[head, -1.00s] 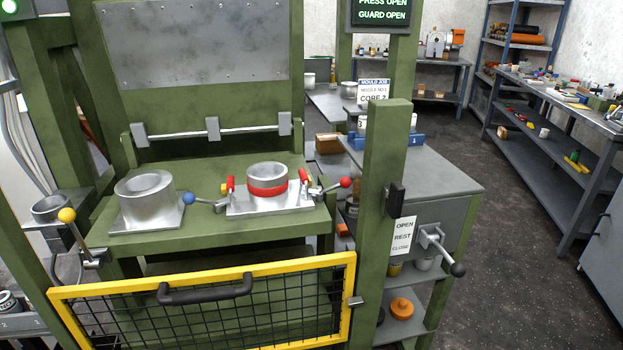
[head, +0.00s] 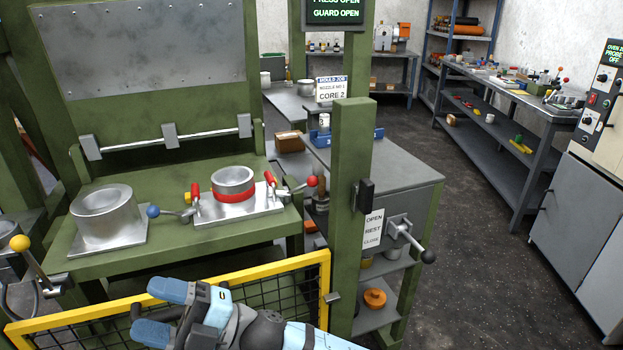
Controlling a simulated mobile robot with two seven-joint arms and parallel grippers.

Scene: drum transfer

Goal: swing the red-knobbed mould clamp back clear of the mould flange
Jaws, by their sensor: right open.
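The red-knobbed clamp (head: 296,188) is at the right end of the press table, its red ball pointing right. Its inner end lies at the right edge of the mould's flange plate (head: 212,213); whether it overlaps the plate is too small to tell. The mould (head: 233,183) is a metal cylinder with a red band, between two red handles. A blue-knobbed clamp (head: 170,213) is at the plate's left edge. My right gripper (head: 161,311) is open and empty, fingers pointing left, in front of the yellow-framed guard and apart from the clamp. My left gripper is not in view.
The mesh guard's yellow top rail (head: 255,282) runs across in front of the press table. A green post (head: 350,220) stands right of the clamp. A second metal ring (head: 102,213) sits left on the table. A yellow-knobbed lever (head: 20,243) is at far left.

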